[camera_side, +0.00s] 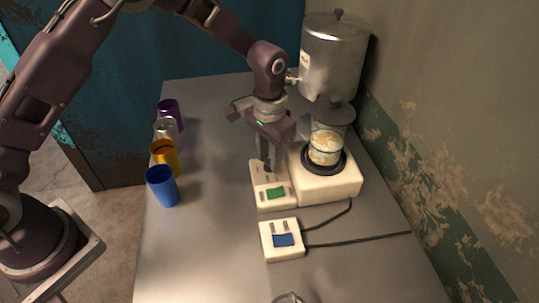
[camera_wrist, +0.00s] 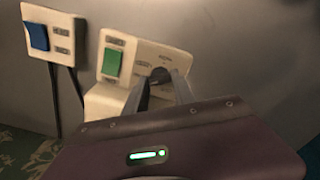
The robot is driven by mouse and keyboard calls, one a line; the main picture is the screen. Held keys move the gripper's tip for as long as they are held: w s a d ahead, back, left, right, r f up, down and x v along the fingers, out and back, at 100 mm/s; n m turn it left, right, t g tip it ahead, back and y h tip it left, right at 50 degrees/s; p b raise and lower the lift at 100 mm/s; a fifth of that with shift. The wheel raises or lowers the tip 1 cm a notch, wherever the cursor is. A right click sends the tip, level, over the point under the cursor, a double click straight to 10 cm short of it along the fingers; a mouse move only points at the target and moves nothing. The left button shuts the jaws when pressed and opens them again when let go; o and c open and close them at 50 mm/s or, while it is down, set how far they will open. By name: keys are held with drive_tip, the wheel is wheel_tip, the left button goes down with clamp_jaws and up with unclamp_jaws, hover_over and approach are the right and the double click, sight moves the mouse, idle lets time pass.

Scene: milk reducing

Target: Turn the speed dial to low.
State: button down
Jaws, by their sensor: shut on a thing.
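The speed dial (camera_wrist: 160,75) is a small dark round knob on a white control panel (camera_wrist: 122,42), seen in the wrist view beside a green switch (camera_wrist: 112,62). Small printed labels surround the dial, too blurred to read, so its setting cannot be told. My gripper (camera_wrist: 160,88) points at the panel with its fingers closed on the dial. In the side view my gripper (camera_side: 267,168) reaches straight down to the far part of the panel (camera_side: 283,204), beyond the green switch (camera_side: 276,193). The fingers hide the dial there.
A white machine base (camera_side: 335,187) with a clear jar (camera_side: 326,145) stands right of the panel. A white box (camera_side: 268,251) with a blue switch (camera_side: 284,240) and black cables lies in front. Several cups (camera_side: 162,187) line the left edge. A metal tank (camera_side: 334,55) stands behind.

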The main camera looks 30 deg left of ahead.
drive_tip(key=c, duration=1)
unclamp_jaws()
drive_tip(key=shift+c, duration=0.2)
wheel_tip(320, 180, up, 7)
drive_tip(key=shift+r, duration=0.1)
drive_tip(key=shift+r, duration=0.1)
wheel_tip(320, 180, up, 7)
drive_tip(key=t, duration=0.1)
hover_over(269, 161)
drive_tip(key=s+a, duration=0.3)
drive_tip(key=s+a+r+n+t, duration=0.1)
drive_tip(key=s+a+r, duration=0.1)
drive_tip(key=s+r, duration=0.25)
drive_tip(key=s+a+r+t, duration=0.1)
drive_tip(key=s+a+r, duration=0.2)
drive_tip(key=s+r, duration=0.15)
drive_tip(key=s+a+n+t, duration=0.2)
drive_tip(key=s+a, duration=0.2)
drive_tip(key=s, duration=1.2)
drive_tip(key=shift+s+t, duration=0.25)
drive_tip(key=shift+t, duration=0.05)
